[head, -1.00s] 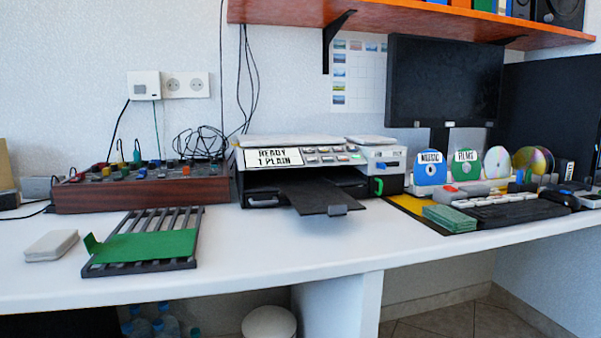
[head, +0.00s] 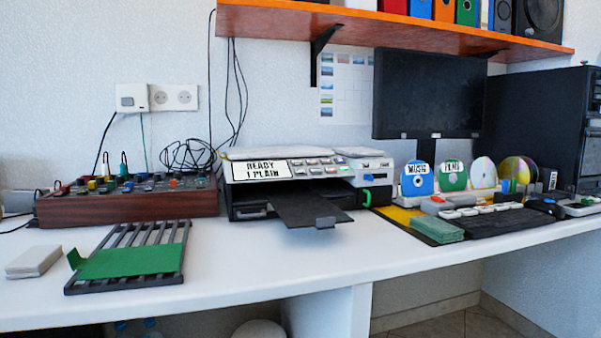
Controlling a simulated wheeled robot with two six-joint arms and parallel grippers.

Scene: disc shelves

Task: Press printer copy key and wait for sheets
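The printer (head: 296,182) stands on the white desk near the middle of the head view. Its display (head: 262,170) reads "READY 1 PLAIN". Several keys (head: 318,167) lie in rows to the right of the display, and one at the right end shows green. I cannot tell which is the copy key. The dark output tray (head: 297,207) sticks out at the front, and no sheet shows on it. Neither of my grippers is in view.
A black rack with a green plate (head: 130,262) and a pale block (head: 34,261) lie at the left. A wooden-sided mixer (head: 125,205) stands behind them. Disc stands, a keyboard (head: 490,222) and a green stack (head: 434,230) are at the right. Bare desk (head: 250,265) lies in front of the printer.

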